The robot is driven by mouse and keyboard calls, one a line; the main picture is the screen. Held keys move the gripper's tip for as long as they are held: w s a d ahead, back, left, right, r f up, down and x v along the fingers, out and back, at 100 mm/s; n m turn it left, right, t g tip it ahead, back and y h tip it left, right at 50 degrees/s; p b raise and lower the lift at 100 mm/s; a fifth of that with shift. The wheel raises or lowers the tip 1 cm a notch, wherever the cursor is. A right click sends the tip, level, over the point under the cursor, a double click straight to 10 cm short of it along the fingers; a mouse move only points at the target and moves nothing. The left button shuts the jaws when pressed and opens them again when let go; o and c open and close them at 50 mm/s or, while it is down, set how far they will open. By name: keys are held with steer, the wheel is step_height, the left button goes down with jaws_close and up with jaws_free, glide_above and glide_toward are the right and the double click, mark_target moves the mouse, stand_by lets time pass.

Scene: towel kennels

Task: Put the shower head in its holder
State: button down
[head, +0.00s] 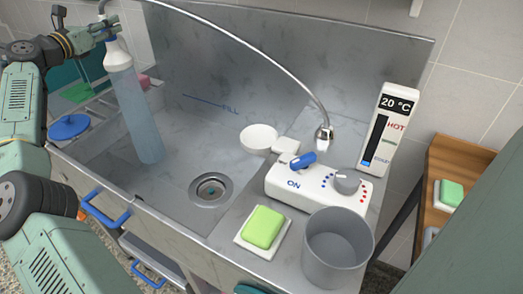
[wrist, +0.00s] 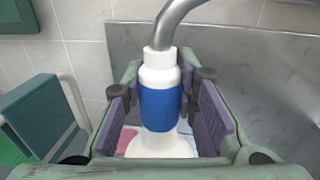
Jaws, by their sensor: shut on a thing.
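The white shower head (head: 117,55) hangs at the upper left of the head view, above the left part of the metal basin. A pale blue column like running water (head: 138,115) goes from it down into the basin. In the wrist view its white and blue handle (wrist: 160,103) stands between my finger pads. My gripper (wrist: 164,100) is shut on this handle; in the head view my gripper (head: 105,30) is at the top left. A white round piece on a short arm (head: 260,138), perhaps the holder, sits beside the control box, well right of my gripper.
The hose (head: 235,40) arches to a fitting (head: 324,134) behind the white control box (head: 315,192), whose blue lever (head: 302,160) lies by "ON". A thermometer (head: 388,130) shows 20 °C. A green soap (head: 263,227) and grey cup (head: 337,245) stand in front. The basin has a drain (head: 210,189).

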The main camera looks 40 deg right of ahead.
step_height(320, 180, up, 3)
steer(key=shift+r, duration=0.2)
steer(key=b, duration=0.1)
steer(key=s+b, duration=0.1)
steer(key=b, duration=0.1)
steer(key=shift+d+f, duration=0.25)
steer(key=shift+f, duration=0.05)
steer(key=s+d+b, duration=0.7)
steer(key=s+b, duration=0.5)
steer(key=b, duration=0.3)
steer(key=shift+r, duration=0.35)
steer(key=shift+d, duration=0.1)
